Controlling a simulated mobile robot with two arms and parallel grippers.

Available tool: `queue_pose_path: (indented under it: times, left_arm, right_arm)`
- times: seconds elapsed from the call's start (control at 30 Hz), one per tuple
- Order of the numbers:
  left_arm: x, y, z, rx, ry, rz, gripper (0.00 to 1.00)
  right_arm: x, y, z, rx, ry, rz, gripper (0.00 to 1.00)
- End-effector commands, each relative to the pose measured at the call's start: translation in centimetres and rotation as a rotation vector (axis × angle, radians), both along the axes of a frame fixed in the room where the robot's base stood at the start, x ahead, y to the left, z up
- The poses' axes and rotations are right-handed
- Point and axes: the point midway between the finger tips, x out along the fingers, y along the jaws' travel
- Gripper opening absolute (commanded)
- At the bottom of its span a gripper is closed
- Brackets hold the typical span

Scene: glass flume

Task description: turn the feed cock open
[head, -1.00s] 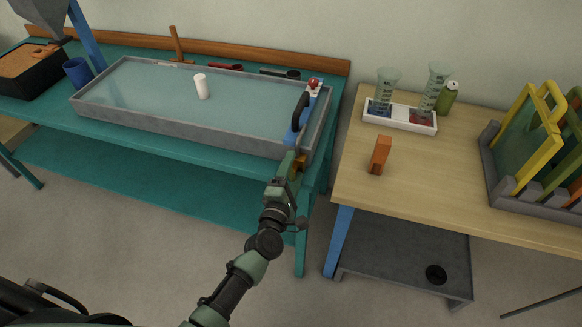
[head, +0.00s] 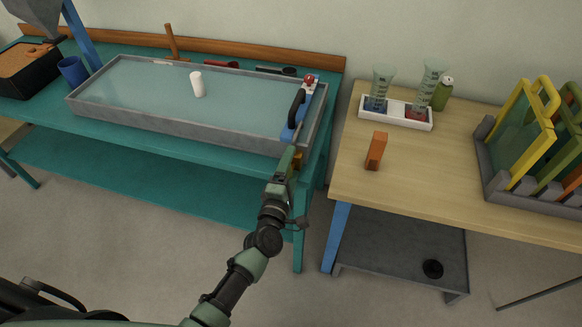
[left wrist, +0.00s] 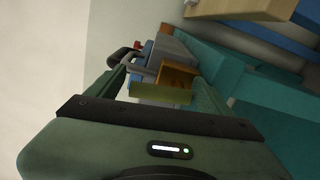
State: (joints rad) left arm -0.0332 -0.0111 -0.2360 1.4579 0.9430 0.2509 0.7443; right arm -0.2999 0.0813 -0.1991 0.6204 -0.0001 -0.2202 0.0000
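The glass flume (head: 180,128) is a long grey-rimmed tank on the teal bench. At its right end is a blue fitting (head: 289,132) with a black curved handle (head: 297,106) and a red knob (head: 309,78). My left gripper (head: 293,158) is at the flume's front right corner, just below the blue fitting. In the left wrist view its fingers (left wrist: 161,88) stand apart. An olive cylinder (left wrist: 160,94) and an orange-brown piece (left wrist: 178,76) show between them; I cannot tell whether the fingers touch these. Which part is the feed cock is not clear. My right gripper is out of view.
A wooden table (head: 410,185) stands to the right, across a narrow gap. It holds an orange block (head: 376,151), a white tray (head: 418,124) with two measuring glasses, a green bottle (head: 442,94) and a rack of coloured frames (head: 490,172). A white cylinder (head: 197,84) stands in the flume.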

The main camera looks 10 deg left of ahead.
Motion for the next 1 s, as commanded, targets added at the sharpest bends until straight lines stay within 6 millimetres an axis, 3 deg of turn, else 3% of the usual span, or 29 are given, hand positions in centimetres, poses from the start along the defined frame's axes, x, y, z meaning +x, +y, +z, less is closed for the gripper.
queue_pose_path:
  times: [0.4,0.57,1.0]
  left_arm:
    - [-0.1,0.0,-0.4,-0.004,0.009,-0.003,0.87]
    - [-0.1,0.2,-0.6,-0.104,0.011,-0.003,0.87]
    - [0.0,2.4,-1.4,-0.992,0.038,-0.006,0.87]
  right_arm:
    - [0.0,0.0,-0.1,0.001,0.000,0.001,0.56]
    - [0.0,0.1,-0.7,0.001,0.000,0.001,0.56]
    - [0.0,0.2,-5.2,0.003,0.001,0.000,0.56]
